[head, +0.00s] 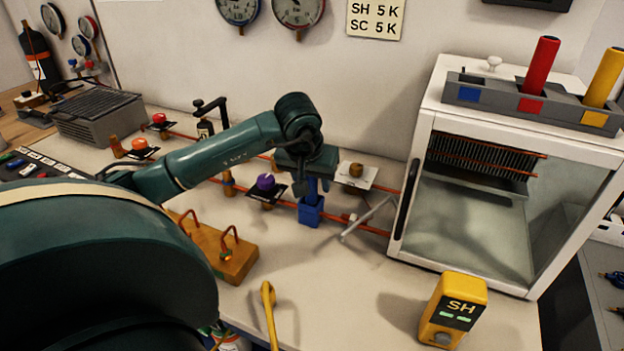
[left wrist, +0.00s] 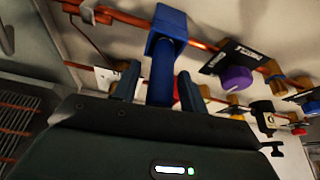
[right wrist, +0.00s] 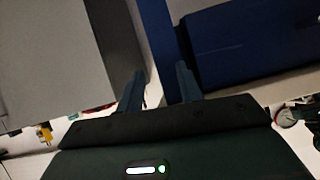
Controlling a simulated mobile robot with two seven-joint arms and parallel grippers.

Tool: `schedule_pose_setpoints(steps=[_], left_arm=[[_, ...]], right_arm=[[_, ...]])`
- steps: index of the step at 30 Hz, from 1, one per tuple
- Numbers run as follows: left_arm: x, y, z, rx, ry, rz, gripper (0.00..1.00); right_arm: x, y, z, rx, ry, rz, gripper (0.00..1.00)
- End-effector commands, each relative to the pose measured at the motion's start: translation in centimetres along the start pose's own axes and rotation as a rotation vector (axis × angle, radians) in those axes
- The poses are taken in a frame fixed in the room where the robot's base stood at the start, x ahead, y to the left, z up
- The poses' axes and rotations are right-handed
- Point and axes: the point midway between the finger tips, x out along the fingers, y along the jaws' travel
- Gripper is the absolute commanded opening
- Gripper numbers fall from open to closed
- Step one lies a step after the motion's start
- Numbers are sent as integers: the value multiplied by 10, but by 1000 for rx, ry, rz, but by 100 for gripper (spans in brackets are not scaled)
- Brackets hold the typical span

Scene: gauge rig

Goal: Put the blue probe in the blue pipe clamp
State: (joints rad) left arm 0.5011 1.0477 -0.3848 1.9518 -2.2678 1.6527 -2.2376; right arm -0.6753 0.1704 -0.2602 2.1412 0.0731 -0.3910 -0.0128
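The blue probe (left wrist: 163,75) reaches into the blue pipe clamp (left wrist: 168,27) in the left wrist view. In the head view the blue clamp (head: 310,212) sits on the copper pipe, with the probe (head: 312,186) upright in its top. My left gripper (head: 311,176) is directly above the clamp. Its fingers (left wrist: 158,88) stand on both sides of the probe, with a gap showing, so it looks open around the probe. The probe's upper end is hidden by the gripper. My right gripper (right wrist: 160,85) is open and empty, away from the clamp; the head view does not show it.
A white glass-fronted cabinet (head: 424,115) stands right of the clamp, carrying a rack (head: 500,101) with a red probe (head: 541,65) and a yellow probe (head: 605,77). A purple-knobbed valve (head: 266,182) is left of the clamp. A yellow SH meter (head: 455,307) stands in front.

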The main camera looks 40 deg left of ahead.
Motion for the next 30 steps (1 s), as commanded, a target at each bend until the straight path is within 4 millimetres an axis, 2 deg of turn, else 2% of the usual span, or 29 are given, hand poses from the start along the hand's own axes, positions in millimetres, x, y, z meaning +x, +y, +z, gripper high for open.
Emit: schedule_pose_setpoints(steps=[7, 11, 14, 24, 30], left_arm=[[-1, 0, 0, 0, 0, 0, 45], [-8, 0, -2, 0, 3, 1, 45], [-24, 0, -3, 0, 6, 1, 45], [-96, 0, -2, 1, 6, 0, 45], [-119, 0, -2, 0, 1, 1, 45]], right_arm=[[0, 0, -1, -2, 1, -1, 36], [-2, 0, -3, -13, 0, 0, 36], [-2, 0, -2, -16, 0, -1, 36], [-3, 0, -4, -20, -2, -3, 36], [-4, 0, -3, -23, -5, -1, 36]])
